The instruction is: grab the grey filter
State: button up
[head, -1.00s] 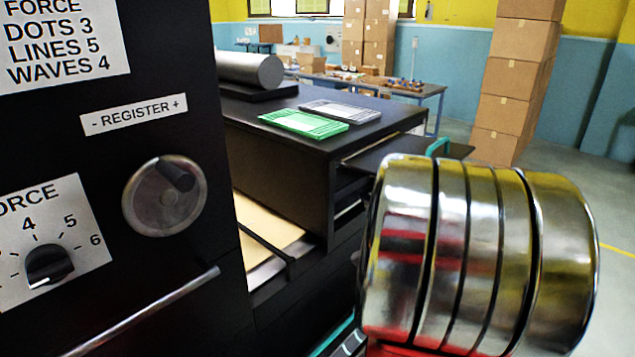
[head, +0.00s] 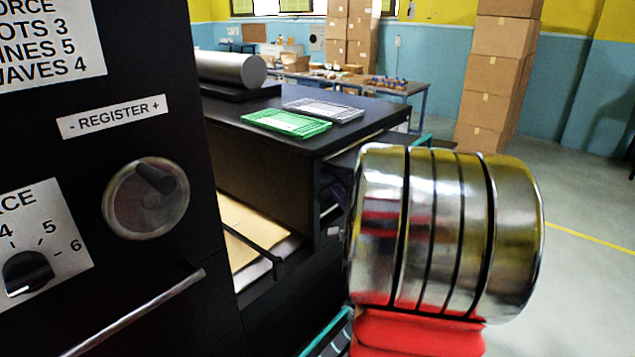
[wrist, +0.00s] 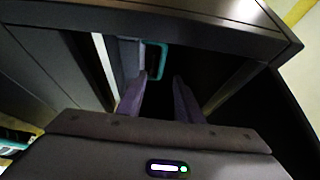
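The grey filter (head: 323,110) is a flat grey panel lying on the black machine top in the head view, beside a similar green panel (head: 287,123). Nothing is touching the grey filter. In the wrist view my gripper (wrist: 160,82) is open, its two dark purple fingers apart with nothing between them. It faces a dark recess below the edge of a black top, with a teal handle (wrist: 154,59) beyond the fingertips. I cannot make out the grey filter in the wrist view. In the head view my chrome and red arm hides most of the gripper.
A black control panel (head: 110,190) with dials and a rail fills the left. A metal roller (head: 232,69) lies behind the filters. A stack of cardboard boxes (head: 493,75) stands at the back right. The floor (head: 590,270) on the right is clear.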

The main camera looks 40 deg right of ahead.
aim_at(322, 166)
jog(key=x, duration=0.6)
jog(key=shift+w+d, duration=0.1)
jog(key=shift+w, duration=0.1)
jog(key=shift+x, duration=2.55)
jog(key=shift+r, duration=0.1)
jog(key=shift+c, duration=0.4)
grip_shut()
